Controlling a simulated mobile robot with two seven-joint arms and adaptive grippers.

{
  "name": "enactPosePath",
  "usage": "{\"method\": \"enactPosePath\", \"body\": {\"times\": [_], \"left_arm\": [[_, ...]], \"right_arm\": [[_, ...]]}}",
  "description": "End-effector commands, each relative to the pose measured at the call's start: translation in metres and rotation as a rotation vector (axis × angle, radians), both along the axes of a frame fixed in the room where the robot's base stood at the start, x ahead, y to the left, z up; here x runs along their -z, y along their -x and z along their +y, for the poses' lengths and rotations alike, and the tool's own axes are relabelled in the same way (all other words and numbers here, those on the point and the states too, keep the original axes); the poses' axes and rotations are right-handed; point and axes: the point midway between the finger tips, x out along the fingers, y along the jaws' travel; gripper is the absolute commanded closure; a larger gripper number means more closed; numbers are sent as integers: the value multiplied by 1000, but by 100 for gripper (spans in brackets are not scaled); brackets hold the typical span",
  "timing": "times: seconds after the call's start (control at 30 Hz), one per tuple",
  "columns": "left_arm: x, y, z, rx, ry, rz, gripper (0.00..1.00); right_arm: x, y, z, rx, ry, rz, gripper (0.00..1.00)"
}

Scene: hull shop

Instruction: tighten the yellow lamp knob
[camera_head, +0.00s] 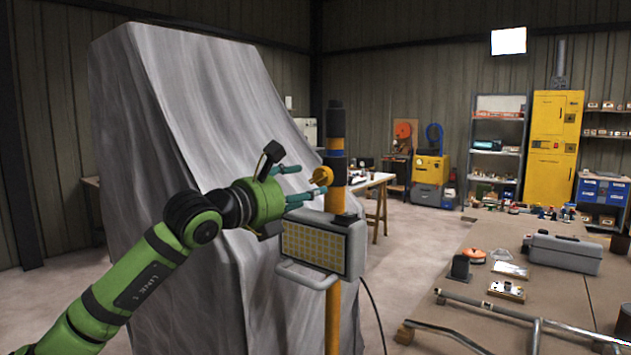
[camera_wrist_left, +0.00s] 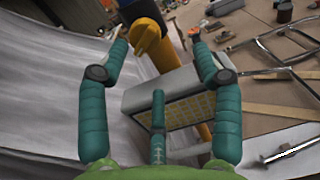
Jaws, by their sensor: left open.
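The yellow lamp knob (camera_head: 321,176) sticks out to the left from the collar of the upright lamp pole (camera_head: 336,125). In the left wrist view the knob (camera_wrist_left: 146,38) lies between the spread fingertips, nearer the left one. My left gripper (camera_head: 311,180) is open, its teal fingers reaching toward the knob from the left. In the wrist view the gripper (camera_wrist_left: 157,45) shows finger gaps on both sides of the knob, and I see no contact. The work lamp (camera_head: 318,244) with its yellow-lit panel hangs on the pole just below. My right gripper is not in view.
A grey draped sheet (camera_head: 190,120) covers a tall shape behind my left arm. A workbench (camera_head: 500,320) at right carries a grey toolbox (camera_head: 562,252) and bent metal tubes (camera_head: 490,308). A black cable (camera_head: 375,310) hangs from the lamp. Open floor lies behind the pole.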

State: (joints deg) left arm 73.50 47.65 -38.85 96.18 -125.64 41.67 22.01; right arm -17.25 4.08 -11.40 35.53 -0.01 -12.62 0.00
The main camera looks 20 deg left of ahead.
Motion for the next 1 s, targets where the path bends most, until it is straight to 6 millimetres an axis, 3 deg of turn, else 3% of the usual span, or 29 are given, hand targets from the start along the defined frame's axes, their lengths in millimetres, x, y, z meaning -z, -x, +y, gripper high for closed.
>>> {"method": "enactPosePath", "body": {"times": [0.13,0.6,0.93,0.97,1.0], "left_arm": [[-9,-7,14,-56,-36,1,34],[-10,-64,-8,-53,-33,0,34],[-6,-69,-9,-53,-34,-2,34],[-6,-69,-9,-53,-34,-2,42],[-6,-69,-9,-53,-34,-2,58]], "right_arm": [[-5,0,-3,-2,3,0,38],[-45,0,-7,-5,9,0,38],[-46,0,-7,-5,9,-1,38],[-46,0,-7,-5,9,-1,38],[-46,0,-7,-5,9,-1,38]]}}
